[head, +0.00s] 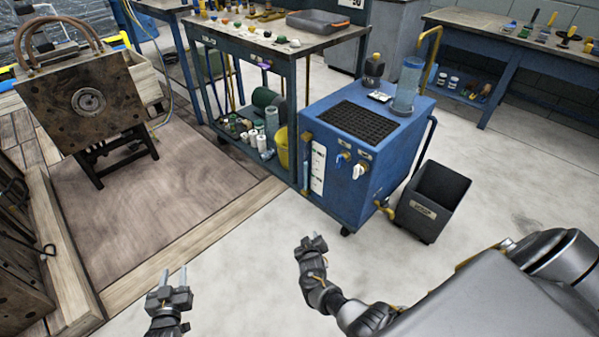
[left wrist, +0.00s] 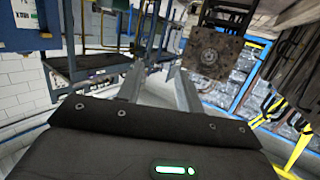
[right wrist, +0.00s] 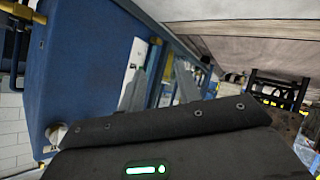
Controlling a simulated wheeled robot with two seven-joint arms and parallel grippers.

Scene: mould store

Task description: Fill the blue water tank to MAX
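The blue water tank (head: 365,150) is a blue cabinet on castors with a black grate (head: 358,122) on top. Its front has a white panel with a level gauge (head: 318,168) and a white-handled tap (head: 358,171). A clear cylinder (head: 408,85) stands on its top. I cannot read the water level. My left gripper (head: 175,281) is empty, fingers apart, over the floor left of the tank. My right gripper (head: 311,241) is in front of the tank, apart from it. The tank's blue side also fills the left of the right wrist view (right wrist: 85,70); two fingers show apart there.
A dark bin (head: 433,200) stands right of the tank. A blue workbench (head: 275,50) with bottles and a yellow bucket (head: 282,148) is behind left. A mould block (head: 85,100) stands at the left on a wooden floor. The floor before the tank is clear.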

